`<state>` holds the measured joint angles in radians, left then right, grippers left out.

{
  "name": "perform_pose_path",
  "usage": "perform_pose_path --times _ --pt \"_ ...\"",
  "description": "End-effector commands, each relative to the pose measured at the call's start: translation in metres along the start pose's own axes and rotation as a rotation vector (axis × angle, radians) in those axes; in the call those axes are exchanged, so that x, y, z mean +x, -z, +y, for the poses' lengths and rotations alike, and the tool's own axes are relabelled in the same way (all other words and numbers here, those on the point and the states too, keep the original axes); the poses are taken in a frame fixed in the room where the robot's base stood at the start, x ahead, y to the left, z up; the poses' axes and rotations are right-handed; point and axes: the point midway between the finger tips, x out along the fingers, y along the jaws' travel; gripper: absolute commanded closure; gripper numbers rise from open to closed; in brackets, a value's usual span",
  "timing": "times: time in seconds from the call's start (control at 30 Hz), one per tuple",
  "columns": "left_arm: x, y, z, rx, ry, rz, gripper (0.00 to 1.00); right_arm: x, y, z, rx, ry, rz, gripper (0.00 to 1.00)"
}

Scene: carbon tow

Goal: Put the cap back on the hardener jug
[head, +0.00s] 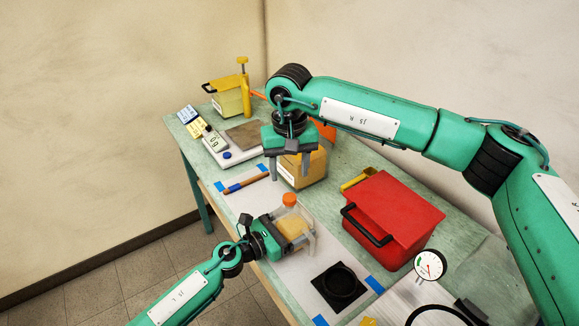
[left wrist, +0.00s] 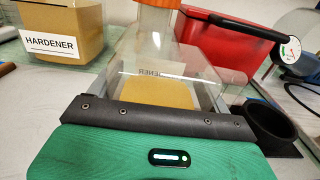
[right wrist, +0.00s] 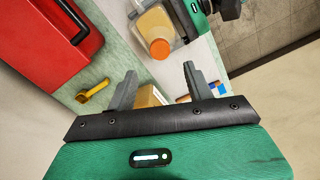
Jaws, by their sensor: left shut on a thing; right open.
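A clear jug with amber contents (head: 293,228) stands on the white mat, with an orange cap (head: 289,199) on its neck. Whether the cap is fully tightened I cannot tell. My left gripper (head: 279,236) is shut on this jug from the left; in the left wrist view the jug (left wrist: 155,93) fills the middle, a label showing through from behind. An amber container labelled HARDENER (left wrist: 62,32) stands farther along the table. My right gripper (head: 288,168) is open and empty, fingers down, beside that container and apart from the orange cap (right wrist: 160,48).
A red box with a black handle (head: 393,218) stands right of the mat. A black round holder (head: 340,284), a gauge (head: 430,265) and a brown-handled tool (head: 246,183) lie nearby. A scale (head: 226,148) and a yellow container (head: 228,101) are at the far end.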

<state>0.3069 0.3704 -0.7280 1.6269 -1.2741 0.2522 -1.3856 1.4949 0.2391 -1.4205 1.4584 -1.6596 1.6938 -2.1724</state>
Motion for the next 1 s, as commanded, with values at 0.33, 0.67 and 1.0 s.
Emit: perform_pose_path --times 0.33,0.67,1.0 --pt "0.000 0.000 0.000 0.000 0.000 0.000 0.82 0.009 0.000 0.000 0.003 0.000 -0.001 0.47" --pt "0.000 0.000 0.000 0.000 0.000 0.000 0.82 0.059 0.000 0.000 0.004 0.000 -0.002 0.47" --pt "0.000 0.000 0.000 0.000 0.000 0.000 0.82 0.080 0.000 0.000 0.004 0.000 0.000 0.47"
